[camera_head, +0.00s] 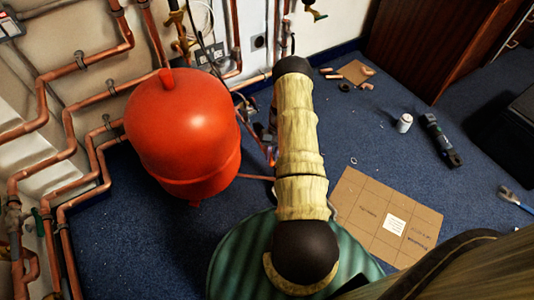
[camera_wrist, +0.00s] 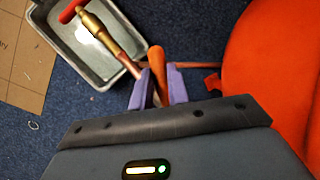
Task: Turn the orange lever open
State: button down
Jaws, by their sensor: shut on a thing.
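In the wrist view, my gripper (camera_wrist: 159,84) has two purple fingers shut on the orange lever (camera_wrist: 156,60). The rounded orange end of the lever sticks out beyond the fingertips. A copper pipe (camera_wrist: 200,65) runs sideways just behind the lever. The joint between lever and pipe is hidden by the fingers. In the head view, my arm covers most of this spot, and I cannot make out the lever there.
A big red tank (camera_head: 183,135) stands close beside my gripper and shows in the wrist view (camera_wrist: 275,70). A grey tray (camera_wrist: 112,77) holds a brass and copper fitting (camera_wrist: 100,35) with a red handle. Copper pipes (camera_head: 100,97) line the left wall. Cardboard (camera_head: 365,210) lies on the blue floor.

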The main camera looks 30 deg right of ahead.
jog(key=shift+s+d+n+g+h+p, duration=0.1)
jog(key=shift+d+n+g+h, duration=0.3)
jog(key=shift+n, duration=0.55)
jog(key=shift+s+d+n+g+h+p, duration=0.1)
jog(key=shift+d+n+g+h, duration=0.1)
jog(key=shift+d+n, duration=0.55)
jog(key=shift+d+n+g+h+p, duration=0.1)
jog(key=shift+d+n+g+h, duration=0.15)
jog(key=shift+n, duration=0.85)
jog(key=shift+d, duration=0.1)
jog(key=c, duration=1.3)
grip_release()
jog(key=shift+c, duration=0.2)
jog(key=p+v, duration=0.5)
jog(key=v, duration=1.2)
jog(key=shift+r, duration=0.25)
jog(key=shift+r, duration=0.1)
